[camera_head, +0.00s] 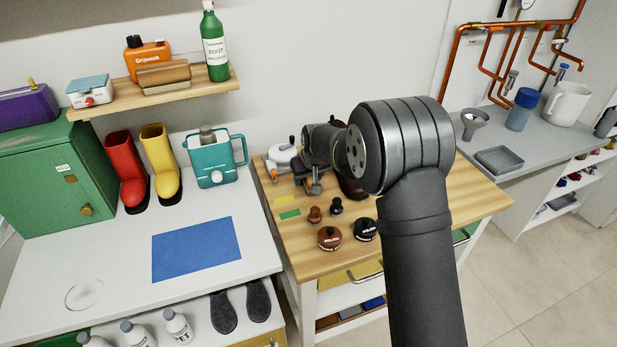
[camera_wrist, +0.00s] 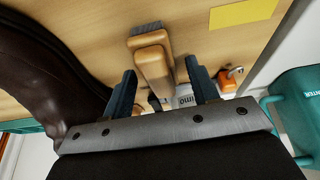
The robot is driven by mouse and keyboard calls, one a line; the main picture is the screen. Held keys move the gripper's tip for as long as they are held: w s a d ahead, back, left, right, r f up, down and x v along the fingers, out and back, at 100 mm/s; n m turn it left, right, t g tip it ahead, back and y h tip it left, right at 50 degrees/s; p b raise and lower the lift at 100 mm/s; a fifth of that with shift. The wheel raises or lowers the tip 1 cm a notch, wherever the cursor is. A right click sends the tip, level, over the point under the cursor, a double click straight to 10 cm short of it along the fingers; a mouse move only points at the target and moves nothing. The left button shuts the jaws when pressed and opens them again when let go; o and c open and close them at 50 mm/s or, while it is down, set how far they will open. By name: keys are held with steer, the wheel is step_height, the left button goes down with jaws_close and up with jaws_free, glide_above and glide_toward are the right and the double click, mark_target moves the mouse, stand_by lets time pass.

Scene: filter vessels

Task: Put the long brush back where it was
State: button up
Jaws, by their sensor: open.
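My gripper (camera_head: 314,187) hangs low over the left part of the wooden worktop, and its jaws are open. In the wrist view, a pale wooden brush (camera_wrist: 152,62) with short grey bristles lies between the open fingers (camera_wrist: 160,66); finger contact is not visible. I cannot make out this brush in the head view, where my arm covers that area. Another grey-bristled brush (camera_head: 207,134) stands in the teal caddy (camera_head: 216,162) on the white counter. I cannot tell which is the long brush.
A yellow patch (camera_head: 284,200) and a green patch (camera_head: 290,214) mark the worktop (camera_head: 290,245). A dark brown boot (camera_wrist: 60,65) stands close left of the fingers in the wrist view. Polish tins (camera_head: 329,238) stand in front. A blue mat (camera_head: 196,249) lies clear on the white counter.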

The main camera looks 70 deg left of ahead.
steer(key=v, duration=1.2)
steer(key=shift+r, duration=0.2)
steer(key=shift+f, duration=0.15)
steer(key=x, duration=1.2)
steer(key=shift+r, duration=1.55)
steer(key=shift+f, duration=0.1)
